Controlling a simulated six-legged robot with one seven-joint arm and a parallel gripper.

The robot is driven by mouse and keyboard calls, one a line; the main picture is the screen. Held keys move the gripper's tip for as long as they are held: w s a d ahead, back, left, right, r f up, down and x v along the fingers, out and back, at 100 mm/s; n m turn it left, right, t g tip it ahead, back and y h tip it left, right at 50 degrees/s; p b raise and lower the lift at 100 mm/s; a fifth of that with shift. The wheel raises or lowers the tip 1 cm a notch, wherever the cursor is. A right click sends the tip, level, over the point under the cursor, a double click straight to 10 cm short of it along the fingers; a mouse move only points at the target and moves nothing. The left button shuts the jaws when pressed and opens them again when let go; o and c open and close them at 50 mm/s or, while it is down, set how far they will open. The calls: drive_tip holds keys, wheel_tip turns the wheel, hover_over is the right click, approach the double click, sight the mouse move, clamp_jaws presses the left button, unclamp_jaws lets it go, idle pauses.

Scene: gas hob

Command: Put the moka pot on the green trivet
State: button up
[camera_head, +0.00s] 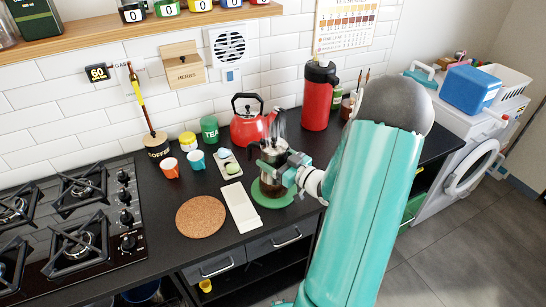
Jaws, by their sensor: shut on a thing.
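The moka pot (270,184), with a silvery top and a dark, glassy-looking lower part, is upright over the green trivet (283,201). The round trivet lies on the black worktop, and its rim shows around the pot's base. I cannot tell whether the base touches the trivet or hangs just above it. My gripper (291,172) comes in from the right and is shut on the moka pot at its right side. The fingertips are partly hidden against the pot.
A white rectangular tray (240,207) lies just left of the trivet, with a cork mat (201,217) further left. A red kettle (247,130) stands behind the pot, and a red flask (317,100) behind right. The gas hob (75,240) is far left.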

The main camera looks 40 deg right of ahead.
drive_tip(key=o, duration=1.7)
drive_tip(key=shift+w+f, duration=0.2)
drive_tip(key=shift+w, duration=0.05)
drive_tip(key=shift+o, duration=0.2)
drive_tip(key=shift+s+r, duration=0.1)
drive_tip(key=shift+s, duration=0.05)
drive_tip(key=shift+s+d, duration=0.1)
drive_tip(key=shift+s, duration=0.1)
drive_tip(key=s+d, duration=0.1)
drive_tip(key=s, duration=1)
drive_tip(key=shift+s, duration=0.2)
drive_tip(key=shift+d, duration=0.1)
